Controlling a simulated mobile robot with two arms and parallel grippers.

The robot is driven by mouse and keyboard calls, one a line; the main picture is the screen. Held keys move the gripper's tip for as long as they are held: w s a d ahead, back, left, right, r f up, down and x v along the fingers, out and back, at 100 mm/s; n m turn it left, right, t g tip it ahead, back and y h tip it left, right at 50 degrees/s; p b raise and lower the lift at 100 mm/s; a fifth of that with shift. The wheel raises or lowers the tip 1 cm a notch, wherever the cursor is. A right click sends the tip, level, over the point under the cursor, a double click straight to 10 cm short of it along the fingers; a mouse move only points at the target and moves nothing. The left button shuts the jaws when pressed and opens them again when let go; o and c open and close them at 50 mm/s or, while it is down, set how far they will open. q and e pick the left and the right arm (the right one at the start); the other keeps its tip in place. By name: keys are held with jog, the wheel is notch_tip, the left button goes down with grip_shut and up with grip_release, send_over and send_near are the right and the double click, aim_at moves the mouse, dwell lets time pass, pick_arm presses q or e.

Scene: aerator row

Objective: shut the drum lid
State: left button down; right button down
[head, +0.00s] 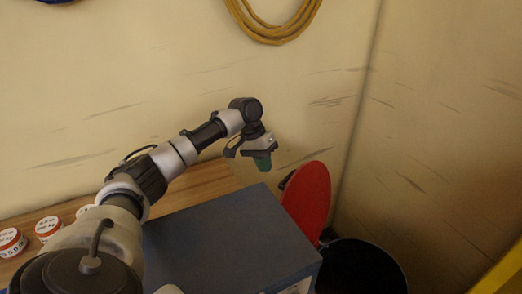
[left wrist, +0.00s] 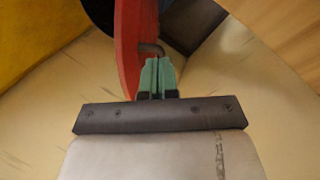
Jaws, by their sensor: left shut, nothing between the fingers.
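The red drum lid (head: 308,200) stands tilted up on edge at the left rim of the dark drum (head: 360,270), whose mouth is open. A dark handle (head: 286,180) shows on the lid's left face. My left gripper (head: 263,162) is above and left of the lid, with its green fingers shut and empty. In the left wrist view, the lid (left wrist: 133,45) appears nearly edge-on and the shut green fingertips (left wrist: 158,66) overlap the handle (left wrist: 150,48); I cannot tell whether they touch it. My right gripper is not in view.
A large grey-blue box (head: 225,240) stands left of the drum, on or beside a wooden bench (head: 195,183). Several red-and-white containers (head: 47,228) stand at the left. A yellow hose (head: 272,30) hangs on the back wall. A yellow object (head: 502,275) is at lower right.

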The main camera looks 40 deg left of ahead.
pick_arm(q)
jog(key=d+f, duration=0.2)
jog(key=d, duration=0.1)
jog(key=w+d+f+p, duration=0.1)
jog(key=d, duration=0.1)
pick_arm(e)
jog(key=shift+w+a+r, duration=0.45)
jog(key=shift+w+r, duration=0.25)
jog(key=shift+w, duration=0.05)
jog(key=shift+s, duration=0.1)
